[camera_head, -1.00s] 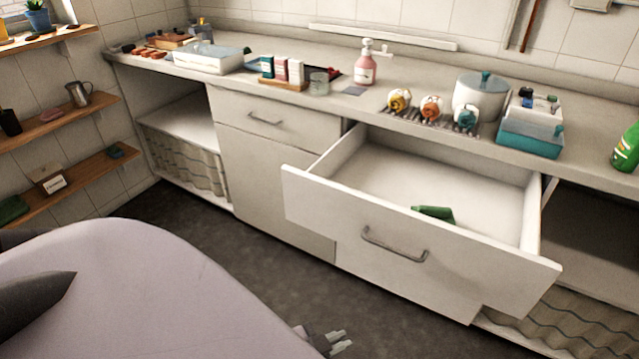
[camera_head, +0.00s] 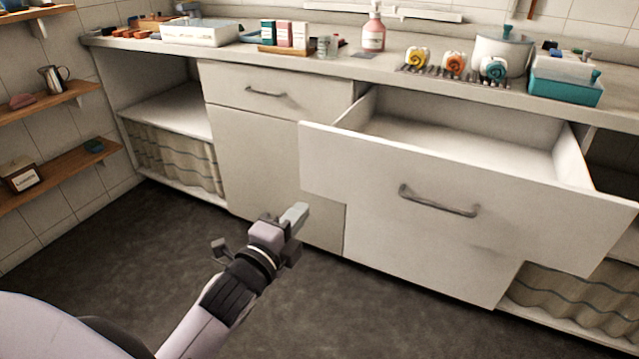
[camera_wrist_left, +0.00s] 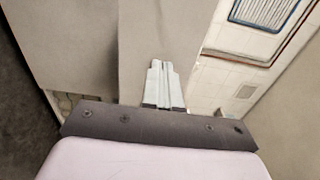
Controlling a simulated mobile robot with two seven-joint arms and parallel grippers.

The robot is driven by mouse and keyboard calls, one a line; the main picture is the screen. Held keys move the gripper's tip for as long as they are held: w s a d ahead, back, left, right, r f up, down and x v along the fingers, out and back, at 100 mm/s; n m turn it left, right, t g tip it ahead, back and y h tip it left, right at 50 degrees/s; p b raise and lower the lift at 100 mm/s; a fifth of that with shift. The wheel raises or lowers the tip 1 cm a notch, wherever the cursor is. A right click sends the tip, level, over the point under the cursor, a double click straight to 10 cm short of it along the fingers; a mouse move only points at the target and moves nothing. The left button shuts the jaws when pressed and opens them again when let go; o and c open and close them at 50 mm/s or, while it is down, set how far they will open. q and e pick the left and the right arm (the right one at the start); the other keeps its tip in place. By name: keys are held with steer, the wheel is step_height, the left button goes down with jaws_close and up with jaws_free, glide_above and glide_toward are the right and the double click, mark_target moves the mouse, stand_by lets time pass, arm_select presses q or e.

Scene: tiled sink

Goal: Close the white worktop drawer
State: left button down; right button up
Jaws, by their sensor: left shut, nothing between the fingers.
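The white worktop drawer (camera_head: 440,222) is pulled well out below the counter in the head view, with a grey bar handle (camera_head: 438,202) on its front. Part of its inside floor shows; the rest is hidden behind the drawer front. My left gripper (camera_head: 296,214) is shut and empty, in front of the cabinet door to the left of the drawer front and lower than its handle. In the left wrist view the shut fingers (camera_wrist_left: 163,84) point towards plain pale surfaces; I cannot tell which panels these are. My right gripper is not in view.
A closed smaller drawer (camera_head: 270,92) sits left of the open one. The counter (camera_head: 345,66) holds a white tray, boxes, a pink soap bottle (camera_head: 374,30), several colourful rolled items and a teal box (camera_head: 566,84). Wall shelves (camera_head: 60,175) stand at left. The dark floor (camera_head: 130,260) is clear.

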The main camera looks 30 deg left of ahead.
mark_target(335, 171)
arm_select(q)
steer(key=w+b, duration=0.2)
steer(key=w, duration=1)
steer(key=shift+w+f, duration=0.1)
steer(key=shift+w, duration=0.3)
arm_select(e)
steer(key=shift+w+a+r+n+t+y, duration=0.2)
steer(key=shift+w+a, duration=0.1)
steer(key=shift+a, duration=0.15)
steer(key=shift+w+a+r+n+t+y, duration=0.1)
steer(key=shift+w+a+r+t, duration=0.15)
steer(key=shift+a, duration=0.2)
arm_select(q)
steer(key=shift+w, duration=0.15)
